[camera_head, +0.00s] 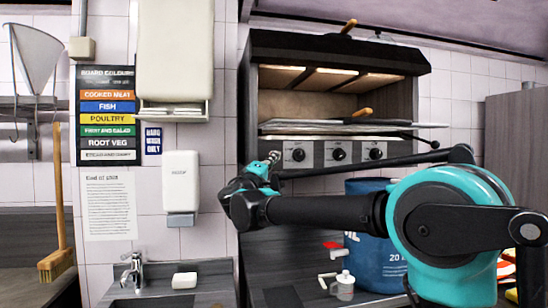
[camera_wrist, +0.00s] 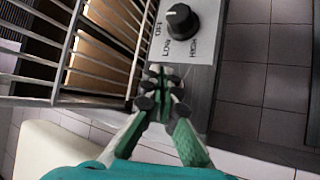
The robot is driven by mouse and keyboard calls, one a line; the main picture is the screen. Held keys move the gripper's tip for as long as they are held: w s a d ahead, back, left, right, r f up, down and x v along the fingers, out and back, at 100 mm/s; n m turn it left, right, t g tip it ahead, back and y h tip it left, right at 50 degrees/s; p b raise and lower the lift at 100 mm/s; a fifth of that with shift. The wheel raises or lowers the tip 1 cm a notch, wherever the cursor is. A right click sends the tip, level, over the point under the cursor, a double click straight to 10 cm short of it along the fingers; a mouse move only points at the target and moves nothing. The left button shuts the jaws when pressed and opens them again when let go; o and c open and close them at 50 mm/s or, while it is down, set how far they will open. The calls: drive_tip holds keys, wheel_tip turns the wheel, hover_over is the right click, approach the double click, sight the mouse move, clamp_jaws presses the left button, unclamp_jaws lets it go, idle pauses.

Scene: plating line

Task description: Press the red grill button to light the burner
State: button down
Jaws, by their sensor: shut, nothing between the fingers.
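The grill (camera_head: 335,75) is a dark open-fronted unit on the wall, with a steel control panel (camera_head: 322,154) and three black knobs along its lower front. My gripper (camera_head: 273,157) is at the left end of this panel. In the wrist view my gripper (camera_wrist: 163,78) is shut with nothing between its fingers. Its tips overlap the panel beside a knob (camera_wrist: 181,20) marked OFF, LOW and HIGH. I cannot tell whether the tips touch the panel. No red button shows in either view; the fingers hide part of the panel.
A wire rack (camera_wrist: 85,45) lies close on the left of the fingers in the wrist view. A soap dispenser (camera_head: 181,183) hangs on the wall to the left.

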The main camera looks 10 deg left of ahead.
drive_tip(key=shift+w, duration=0.1)
idle(0.4)
drive_tip(key=shift+w+a, duration=0.1)
drive_tip(key=shift+w, duration=0.2)
drive_tip(key=shift+w+a, duration=0.15)
drive_tip(key=shift+w, duration=0.35)
idle(0.7)
drive_tip(key=shift+s, duration=0.15)
drive_tip(key=shift+s+d, duration=0.3)
drive_tip(key=shift+s, duration=0.45)
drive_tip(key=shift+s, duration=0.1)
drive_tip(key=s, duration=0.1)
drive_tip(key=s+d, duration=0.1)
drive_tip(key=s, duration=0.2)
drive_tip(key=shift+s+d, duration=0.25)
drive_tip(key=shift+s, duration=0.05)
idle(0.7)
